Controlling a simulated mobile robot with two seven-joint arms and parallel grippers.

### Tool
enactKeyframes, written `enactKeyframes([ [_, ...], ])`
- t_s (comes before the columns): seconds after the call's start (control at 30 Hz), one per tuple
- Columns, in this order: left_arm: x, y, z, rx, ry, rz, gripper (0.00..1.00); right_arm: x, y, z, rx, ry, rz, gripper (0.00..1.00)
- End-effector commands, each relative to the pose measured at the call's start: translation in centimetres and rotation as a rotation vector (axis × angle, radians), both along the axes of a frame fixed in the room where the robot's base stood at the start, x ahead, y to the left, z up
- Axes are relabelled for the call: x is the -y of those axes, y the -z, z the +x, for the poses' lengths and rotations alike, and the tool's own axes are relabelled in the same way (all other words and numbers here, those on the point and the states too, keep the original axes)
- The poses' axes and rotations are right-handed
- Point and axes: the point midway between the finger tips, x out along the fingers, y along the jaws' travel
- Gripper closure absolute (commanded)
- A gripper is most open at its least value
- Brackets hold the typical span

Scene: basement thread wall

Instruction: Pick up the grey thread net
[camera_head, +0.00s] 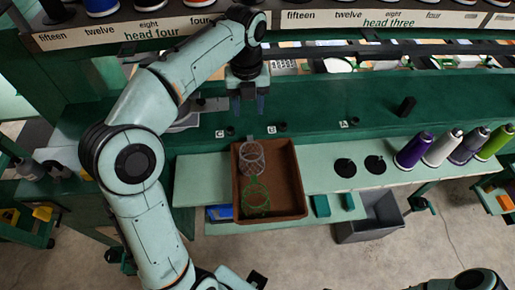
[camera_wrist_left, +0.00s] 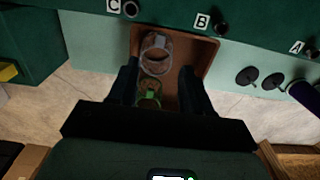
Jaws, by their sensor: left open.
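The grey thread net (camera_head: 252,154) is a pale wire-like ring shape in the far part of a brown tray (camera_head: 291,190). It also shows in the left wrist view (camera_wrist_left: 155,42), beyond my fingers. A green thread net (camera_head: 256,197) lies nearer in the same tray; in the left wrist view it shows between my fingers (camera_wrist_left: 149,92). My left gripper (camera_head: 248,106) is open and empty, pointing down, above and beyond the tray's far edge in the head view. Its two fingers frame the tray in the left wrist view (camera_wrist_left: 159,72). My right gripper is out of view.
Pegs marked C, B and A stand on the green ledge behind the tray. Two black discs (camera_head: 360,166) and several thread cones (camera_head: 441,148) are on the pale shelf to the right. A grey bin (camera_head: 372,218) stands below. Pale shelf left of the tray is clear.

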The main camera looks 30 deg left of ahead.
Motion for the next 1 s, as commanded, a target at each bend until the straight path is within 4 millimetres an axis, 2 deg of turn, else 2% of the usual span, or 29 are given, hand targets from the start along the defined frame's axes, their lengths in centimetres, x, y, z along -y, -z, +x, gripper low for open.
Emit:
enactKeyframes([
  [0.03,0.0,1.6,-0.2,-0.007,-0.001,-0.001,0.51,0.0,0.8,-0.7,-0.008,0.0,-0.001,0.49],
  [0.23,0.0,5.2,-0.1,-0.006,-0.001,0.0,0.51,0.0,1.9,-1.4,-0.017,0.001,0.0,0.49],
  [0.47,0.0,6.8,0.0,-0.004,-0.001,0.0,0.51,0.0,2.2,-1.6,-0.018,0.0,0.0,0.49],
  [0.8,0.0,11.3,0.4,-0.004,-0.001,-0.001,0.51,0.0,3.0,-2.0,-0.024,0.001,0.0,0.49],
  [1.0,0.0,11.6,0.5,-0.001,-0.001,-0.001,0.51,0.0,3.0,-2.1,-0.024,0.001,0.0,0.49],
])
